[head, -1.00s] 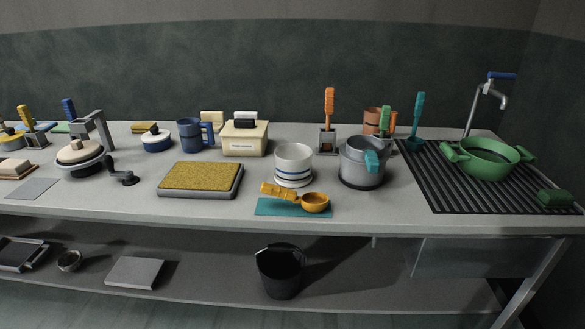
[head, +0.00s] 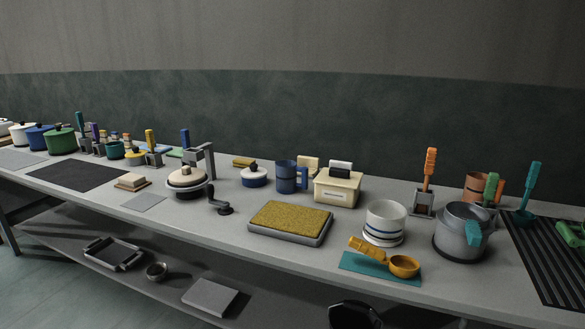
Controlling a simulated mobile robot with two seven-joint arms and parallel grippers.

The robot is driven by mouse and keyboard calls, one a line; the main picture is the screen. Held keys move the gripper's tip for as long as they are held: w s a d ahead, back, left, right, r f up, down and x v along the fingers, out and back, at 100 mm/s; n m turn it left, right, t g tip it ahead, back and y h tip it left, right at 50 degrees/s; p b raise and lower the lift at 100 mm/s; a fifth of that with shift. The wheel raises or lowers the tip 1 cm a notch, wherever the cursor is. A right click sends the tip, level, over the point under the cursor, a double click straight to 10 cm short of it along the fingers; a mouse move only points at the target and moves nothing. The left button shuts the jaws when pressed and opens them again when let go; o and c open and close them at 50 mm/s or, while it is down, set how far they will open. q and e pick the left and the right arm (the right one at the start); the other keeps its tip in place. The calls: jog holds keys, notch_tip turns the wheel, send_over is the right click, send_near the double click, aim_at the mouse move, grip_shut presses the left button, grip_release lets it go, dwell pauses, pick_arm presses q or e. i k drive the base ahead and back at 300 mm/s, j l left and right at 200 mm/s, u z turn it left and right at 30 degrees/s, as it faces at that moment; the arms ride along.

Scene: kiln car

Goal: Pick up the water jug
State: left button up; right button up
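A grey round vessel with a teal handle (head: 459,236) stands on the counter at the right in the head view; it looks most like a water jug. A dark blue mug-like vessel with a side handle (head: 286,177) stands farther back near the middle. A copper-coloured vessel (head: 476,187) stands behind the grey one, partly hidden by a green-handled tool. I cannot tell for certain which one is the water jug. Neither of my grippers is in view.
A white striped pot (head: 385,221) stands close left of the grey vessel. An orange scoop (head: 402,265) lies on a teal mat in front. A yellow sponge-topped tray (head: 290,221), a cream box (head: 337,189) and a black ribbed drainer (head: 548,262) are nearby.

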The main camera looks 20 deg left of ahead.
aim_at(286, 170)
jog(key=j+z, duration=0.2)
jog(key=z, duration=0.2)
jog(key=j+z, duration=0.2)
jog(key=z, duration=0.15)
jog(key=k+j+z, duration=0.1)
jog(key=j+z, duration=0.3)
jog(key=j, duration=0.55)
